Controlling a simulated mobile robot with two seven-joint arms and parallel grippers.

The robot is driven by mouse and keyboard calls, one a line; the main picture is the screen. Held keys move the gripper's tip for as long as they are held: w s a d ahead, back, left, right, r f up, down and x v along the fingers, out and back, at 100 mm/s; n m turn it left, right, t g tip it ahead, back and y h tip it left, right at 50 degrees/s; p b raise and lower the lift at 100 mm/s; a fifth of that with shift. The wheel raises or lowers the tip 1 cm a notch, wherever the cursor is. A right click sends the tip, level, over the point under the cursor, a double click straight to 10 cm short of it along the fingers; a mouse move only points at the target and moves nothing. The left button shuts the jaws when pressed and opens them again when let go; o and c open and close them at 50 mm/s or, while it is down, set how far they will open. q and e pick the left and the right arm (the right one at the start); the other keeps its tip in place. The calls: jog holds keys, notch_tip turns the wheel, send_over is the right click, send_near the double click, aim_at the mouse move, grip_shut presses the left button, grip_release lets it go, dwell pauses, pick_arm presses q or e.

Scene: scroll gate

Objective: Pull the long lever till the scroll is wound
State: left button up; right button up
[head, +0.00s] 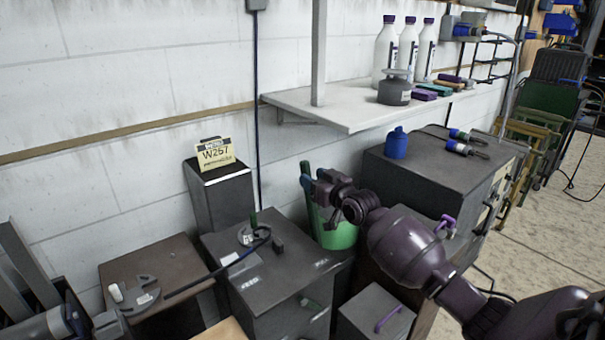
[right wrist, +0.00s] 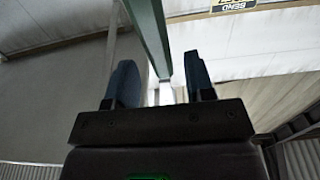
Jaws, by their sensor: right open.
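A long thin dark lever (head: 205,279) slants up to the right from a grey round fitting (head: 145,297) on a brown-topped box, in the head view. Its far end curves near a dark cabinet's top. I cannot make out a scroll for certain. My right gripper (head: 310,186) is beside the green bin, to the right of the lever and apart from it. In the right wrist view its two blue fingers (right wrist: 160,85) are spread. A green bar (right wrist: 150,35) shows between and beyond them; I cannot tell if it touches.
A green bin (head: 337,236) stands behind my right gripper. A dark box with a W257 sign (head: 214,153) stands at the wall. A white shelf (head: 340,110) holds bottles and small items. A dark cabinet (head: 440,160) stands at right. Open floor (head: 560,210) lies far right.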

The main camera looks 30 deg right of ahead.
jog(key=shift+w+a+b, duration=0.2)
jog(key=shift+w+b, duration=0.1)
jog(key=shift+w, duration=2.25)
grip_shut()
